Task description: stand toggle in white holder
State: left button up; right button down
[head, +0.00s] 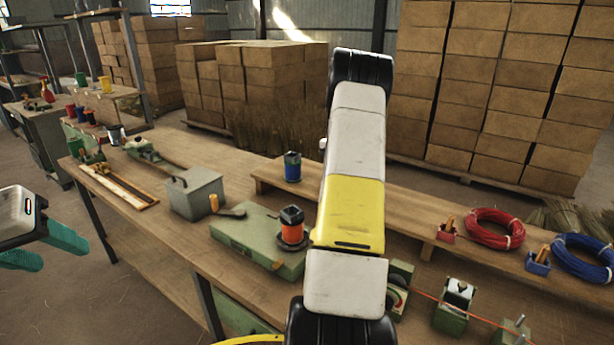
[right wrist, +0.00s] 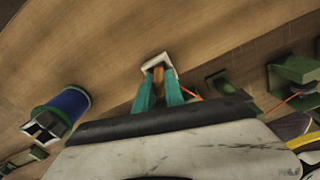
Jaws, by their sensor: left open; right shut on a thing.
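In the right wrist view my right gripper (right wrist: 160,88) is shut on a small brown wooden toggle (right wrist: 158,75) between its teal fingers. The white holder (right wrist: 152,63) is right at the fingertips, its pale rim around the toggle's far end in the picture. I cannot tell whether the toggle is seated inside or just above it. In the head view my raised right arm covers the right gripper, this toggle and the white holder. My left gripper (head: 42,250) is open and empty at the left edge, off the bench.
Red holder (head: 447,235) and blue holder (head: 537,265) each hold a toggle beside red (head: 494,229) and blue (head: 583,257) wire coils. A blue spool (head: 292,168) stands on the raised board. An orange spool (head: 292,232) sits on a green machine. An orange wire runs right.

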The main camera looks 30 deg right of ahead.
jog(key=shift+f, duration=0.55)
dwell(0.6)
jog(key=c, duration=1.7)
grip_release()
jog(key=shift+r, duration=5.5)
